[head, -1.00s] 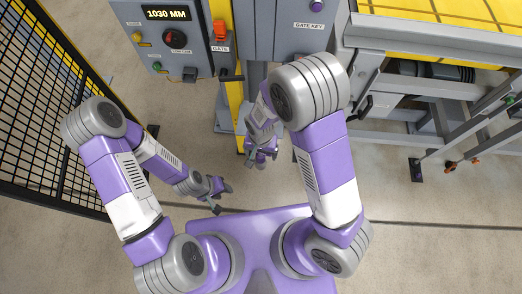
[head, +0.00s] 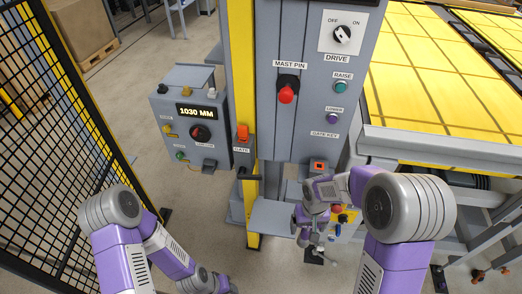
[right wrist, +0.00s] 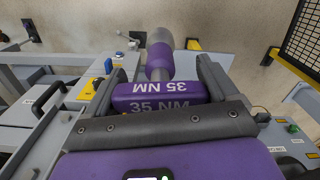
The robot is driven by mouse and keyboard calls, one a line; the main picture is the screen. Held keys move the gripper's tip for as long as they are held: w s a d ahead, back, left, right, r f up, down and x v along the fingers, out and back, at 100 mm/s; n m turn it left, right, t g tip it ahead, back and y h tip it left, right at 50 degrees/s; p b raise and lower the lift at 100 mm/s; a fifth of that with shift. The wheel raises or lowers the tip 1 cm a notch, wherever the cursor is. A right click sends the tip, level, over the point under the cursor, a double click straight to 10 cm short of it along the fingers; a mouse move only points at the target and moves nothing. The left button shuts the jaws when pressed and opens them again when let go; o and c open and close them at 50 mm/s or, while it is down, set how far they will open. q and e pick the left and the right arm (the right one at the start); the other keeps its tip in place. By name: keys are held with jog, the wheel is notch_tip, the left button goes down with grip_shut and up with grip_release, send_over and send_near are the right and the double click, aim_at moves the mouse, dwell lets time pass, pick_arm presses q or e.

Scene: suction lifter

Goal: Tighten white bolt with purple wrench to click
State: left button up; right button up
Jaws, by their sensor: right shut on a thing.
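My right gripper (right wrist: 157,88) is shut on the purple wrench (right wrist: 160,92), which is marked 35 NM. The wrench's purple handle block lies between the two dark fingers, and its rounded purple and grey end (right wrist: 160,53) points away from the gripper. In the head view my right gripper (head: 309,236) hangs low in front of the grey mast cabinet, and the wrench is too small to make out clearly there. My left gripper (head: 220,285) is at the bottom edge, partly cut off, and its fingers are unclear. I cannot pick out the white bolt in either view.
The grey cabinet (head: 302,130) carries a red mast pin knob (head: 286,93) and a drive switch (head: 343,34). A control box (head: 190,150) reads 1030 MM. A yellow-topped platform (head: 440,90) stands right, a black mesh fence (head: 65,130) left. Open floor lies between box and fence.

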pick_arm(q)
jog(key=shift+f+b, duration=0.5)
pick_arm(e)
jog(key=s+a+f+m, duration=0.4)
jog(key=a+f, duration=0.4)
jog(key=a, duration=0.3)
jog(key=shift+s+a, duration=0.25)
jog(key=shift+s, duration=0.1)
